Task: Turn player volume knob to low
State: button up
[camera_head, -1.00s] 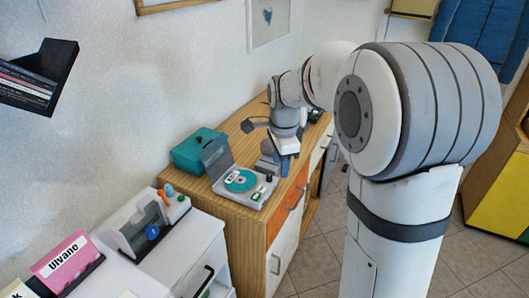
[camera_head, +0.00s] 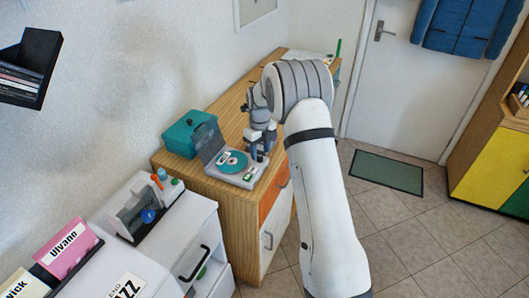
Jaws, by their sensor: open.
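The disc player (camera_head: 222,172) is a grey box with its lid raised at the left and a teal disc (camera_head: 234,161) inside. It stands on the near end of the wooden cabinet. A small green control (camera_head: 248,177) shows on its front right part. I cannot tell which control is the volume knob or read its setting. My gripper (camera_head: 259,152) is open and points down at the player's back right edge, close above it. The fingertips are small, and I cannot tell if they touch anything. My gripper partly hides that side of the player.
A teal box (camera_head: 187,134) stands behind the player at the left. The wooden cabinet top (camera_head: 228,103) is largely clear behind it. A white drawer unit (camera_head: 185,228) with a grey holder (camera_head: 136,216) stands nearer. A dark wall shelf (camera_head: 40,55) hangs at upper left.

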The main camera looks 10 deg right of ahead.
aim_at(260, 158)
jog(key=shift+f, duration=1.2)
